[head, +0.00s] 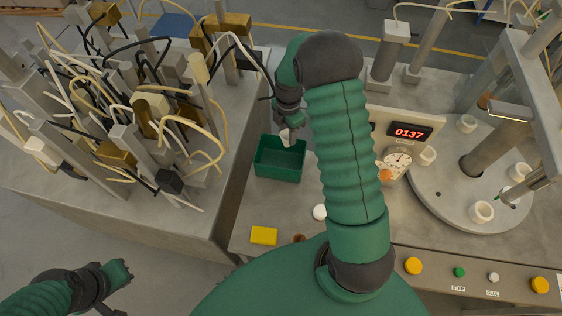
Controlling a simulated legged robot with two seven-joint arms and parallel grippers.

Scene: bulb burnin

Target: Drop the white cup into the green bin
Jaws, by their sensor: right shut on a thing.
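The green bin (279,177) stands on the grey bench left of centre, its open top facing up. My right gripper (286,125) is shut on the white cup (287,140) and holds it over the far part of the bin. The cup is small here and partly hidden by the gripper. How far it hangs above the bin is hard to tell. My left gripper (119,274) is low at the left, away from the bin; its fingers are too small to read.
A dense rack of posts and cables (130,110) fills the left. A turntable (448,190) with several white cups is at right, near a timer display (408,132) and gauge (397,160). A yellow block (264,236) and buttons (413,266) lie in front.

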